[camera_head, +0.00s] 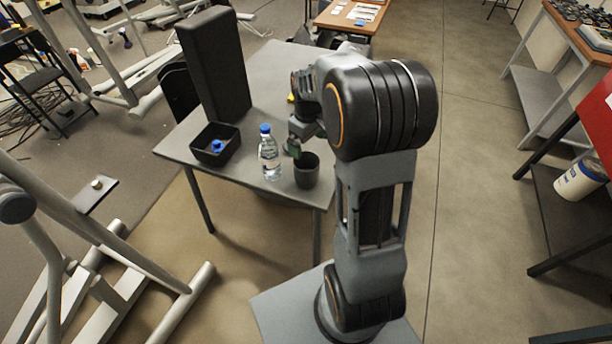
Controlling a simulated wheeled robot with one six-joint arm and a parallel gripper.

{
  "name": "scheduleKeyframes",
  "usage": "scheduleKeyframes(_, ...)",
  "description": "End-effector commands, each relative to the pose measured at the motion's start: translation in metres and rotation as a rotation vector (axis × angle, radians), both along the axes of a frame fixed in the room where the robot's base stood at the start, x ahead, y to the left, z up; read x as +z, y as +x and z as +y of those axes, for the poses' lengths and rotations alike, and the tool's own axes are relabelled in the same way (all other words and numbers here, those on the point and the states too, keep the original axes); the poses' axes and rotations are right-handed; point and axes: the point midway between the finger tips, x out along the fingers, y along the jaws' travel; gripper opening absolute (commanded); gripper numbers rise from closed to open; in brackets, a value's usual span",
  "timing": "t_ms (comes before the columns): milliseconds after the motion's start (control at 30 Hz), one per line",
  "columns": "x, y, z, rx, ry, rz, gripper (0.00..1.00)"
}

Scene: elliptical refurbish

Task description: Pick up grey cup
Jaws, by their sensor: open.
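The grey cup (306,174) stands upright near the front right corner of the grey table (185,148), a dark open-topped cylinder. My gripper (294,150) is open, just above and to the left of the cup's rim, close to it. My arm reaches over the table from the right. Part of the gripper is hidden by the arm, and I cannot tell whether a finger touches the cup.
A water bottle (269,155) with a blue cap stands just left of the cup. A black bin (228,157) holding a blue item sits further left. A tall black block (215,65) stands behind. Exercise-machine frames (110,260) fill the left; the floor (465,180) right is clear.

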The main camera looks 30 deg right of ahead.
Motion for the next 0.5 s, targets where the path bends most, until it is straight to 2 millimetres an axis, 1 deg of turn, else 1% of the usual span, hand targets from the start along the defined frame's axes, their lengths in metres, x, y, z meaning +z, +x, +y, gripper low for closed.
scheduleKeyframes(33,-0.012,-0.001,0.000,0.001,0.002,0.006,1.00)
scheduleKeyframes(200,-0.039,-0.001,0.001,0.000,0.001,0.004,1.00)
scheduleKeyframes(300,-0.050,0.000,0.001,0.000,0.001,0.001,1.00)
scheduleKeyframes(500,-0.060,0.000,0.001,0.000,0.000,0.000,1.00)
